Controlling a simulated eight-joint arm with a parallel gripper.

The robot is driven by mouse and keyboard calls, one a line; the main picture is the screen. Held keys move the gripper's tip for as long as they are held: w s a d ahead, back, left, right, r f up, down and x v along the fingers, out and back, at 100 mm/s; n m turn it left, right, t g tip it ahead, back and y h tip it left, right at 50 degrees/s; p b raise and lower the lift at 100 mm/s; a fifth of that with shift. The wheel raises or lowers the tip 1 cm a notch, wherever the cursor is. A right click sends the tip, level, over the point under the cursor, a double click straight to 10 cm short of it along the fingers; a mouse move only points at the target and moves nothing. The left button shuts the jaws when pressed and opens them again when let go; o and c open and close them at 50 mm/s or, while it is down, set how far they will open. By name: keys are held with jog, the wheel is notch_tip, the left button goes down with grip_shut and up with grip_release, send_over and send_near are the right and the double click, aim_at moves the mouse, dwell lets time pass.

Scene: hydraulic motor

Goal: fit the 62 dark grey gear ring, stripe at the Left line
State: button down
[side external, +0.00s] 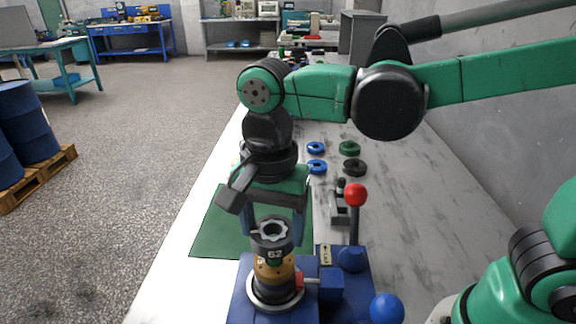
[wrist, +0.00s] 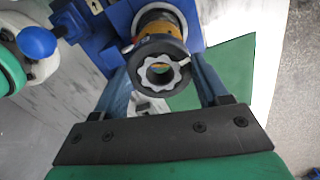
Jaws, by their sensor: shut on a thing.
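The dark grey gear ring (side external: 272,241) carries a "62" on its front and has a pale gear-shaped inner face. My gripper (side external: 272,232) is shut on it, a finger on either side. The Left line is not readable.
A red-knobbed lever (side external: 355,195) and a blue ball knob (side external: 387,308) stand right of the stack. A green mat (side external: 213,225) lies behind. Blue rings (side external: 316,148), a green ring (side external: 349,148) and a black ring (side external: 355,168) lie farther back on the bench.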

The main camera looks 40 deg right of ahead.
jog(key=shift+f, duration=0.6)
dwell(1.0)
jog(key=shift+f, duration=0.6)
jog(key=shift+f, duration=0.45)
dwell(0.4)
grip_release()
jog(key=shift+r, duration=3.5)
